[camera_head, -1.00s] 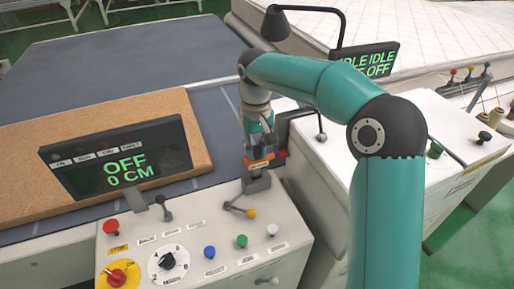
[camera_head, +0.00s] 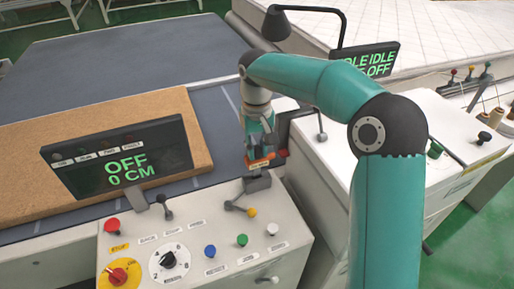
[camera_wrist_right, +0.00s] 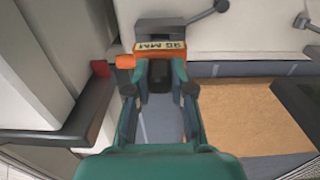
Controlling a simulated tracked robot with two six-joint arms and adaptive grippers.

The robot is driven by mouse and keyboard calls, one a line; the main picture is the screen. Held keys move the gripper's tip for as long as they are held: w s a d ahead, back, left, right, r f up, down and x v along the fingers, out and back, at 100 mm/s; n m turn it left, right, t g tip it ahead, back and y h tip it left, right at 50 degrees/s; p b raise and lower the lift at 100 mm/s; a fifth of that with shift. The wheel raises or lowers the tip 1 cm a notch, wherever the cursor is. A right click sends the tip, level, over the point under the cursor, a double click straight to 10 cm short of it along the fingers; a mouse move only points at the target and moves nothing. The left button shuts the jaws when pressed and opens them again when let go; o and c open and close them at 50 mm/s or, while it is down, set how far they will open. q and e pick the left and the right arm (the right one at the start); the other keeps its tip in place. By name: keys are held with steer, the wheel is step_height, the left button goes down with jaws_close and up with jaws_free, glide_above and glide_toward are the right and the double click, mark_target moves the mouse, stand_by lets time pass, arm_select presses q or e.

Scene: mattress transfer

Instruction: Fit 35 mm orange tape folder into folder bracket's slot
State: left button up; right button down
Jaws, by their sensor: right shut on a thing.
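The orange tape folder (camera_head: 262,162) is in my right gripper (camera_head: 262,150), over the near edge of the machine table. In the right wrist view the folder (camera_wrist_right: 126,62) shows an orange end and a pale label reading 35 MM upside down. My right gripper (camera_wrist_right: 159,85) is shut on it. The dark grey folder bracket (camera_head: 257,183) stands just below and in front of the folder. In the right wrist view the bracket (camera_wrist_right: 168,27) lies right beside the labelled side. I cannot tell whether the folder sits inside the slot. My left gripper is not in view.
A control panel (camera_head: 200,262) with buttons and knobs is in front. A display reading OFF 0 CM (camera_head: 118,162) stands at the left, before a tan mattress panel (camera_head: 195,130). A white machine housing (camera_head: 320,165) is close on the right.

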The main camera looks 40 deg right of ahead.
mark_target(257, 158)
steer(key=shift+f+b, duration=1.95)
steer(key=shift+f, duration=0.8)
steer(key=c, duration=0.9)
jaws_free()
steer(key=shift+r, duration=0.1)
step_height(257, 158, up, 12)
steer(key=shift+f, duration=0.1)
